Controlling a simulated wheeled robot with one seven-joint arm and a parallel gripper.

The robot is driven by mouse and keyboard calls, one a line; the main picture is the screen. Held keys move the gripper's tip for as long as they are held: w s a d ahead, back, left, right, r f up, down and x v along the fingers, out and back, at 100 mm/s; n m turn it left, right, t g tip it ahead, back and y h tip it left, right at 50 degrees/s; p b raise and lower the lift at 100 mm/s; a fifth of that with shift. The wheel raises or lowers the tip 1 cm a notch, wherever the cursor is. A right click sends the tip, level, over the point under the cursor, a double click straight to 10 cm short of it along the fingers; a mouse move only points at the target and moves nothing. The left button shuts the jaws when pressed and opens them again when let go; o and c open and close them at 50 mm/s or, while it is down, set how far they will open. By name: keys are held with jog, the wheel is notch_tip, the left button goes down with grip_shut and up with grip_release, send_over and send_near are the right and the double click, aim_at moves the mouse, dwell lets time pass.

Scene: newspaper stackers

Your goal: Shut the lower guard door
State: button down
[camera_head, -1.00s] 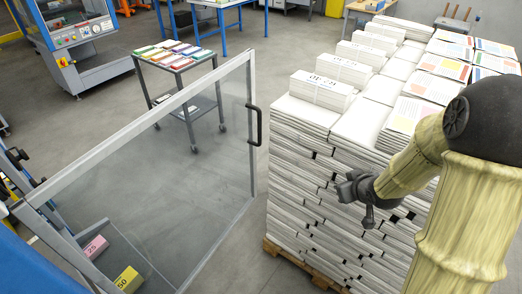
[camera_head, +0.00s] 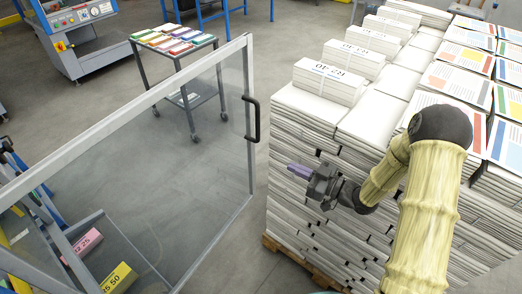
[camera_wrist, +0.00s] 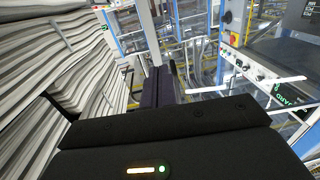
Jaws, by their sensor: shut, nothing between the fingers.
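The guard door (camera_head: 122,119) is a clear panel in a grey metal frame, in the left half of the head view. It stands swung out from the machine frame at the lower left. Its black handle (camera_head: 253,119) is on the free upright edge, facing the paper stack. My gripper (camera_head: 291,168) is to the right of the handle and lower in the picture, in front of the stack, apart from the door. Its fingers are shut and empty, pointing left. In the wrist view the dark fingers (camera_wrist: 158,86) are together; I cannot clearly make out the door there.
A tall paper stack on a pallet (camera_head: 285,255) stands close behind and right of my gripper. A small wheeled table (camera_head: 183,66) stands beyond the door. Pink (camera_head: 84,242) and yellow (camera_head: 118,280) blocks lie behind the panel. Floor shows between door and stack.

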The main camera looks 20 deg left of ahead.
aim_at(249, 147)
jog(key=p+x, duration=0.3)
jog(key=x, duration=1)
jog(key=shift+w, duration=0.1)
jog(key=shift+w+a+f, duration=0.1)
jog(key=shift+w+a, duration=0.1)
jog(key=shift+a, duration=0.3)
jog(key=shift+w, duration=0.1)
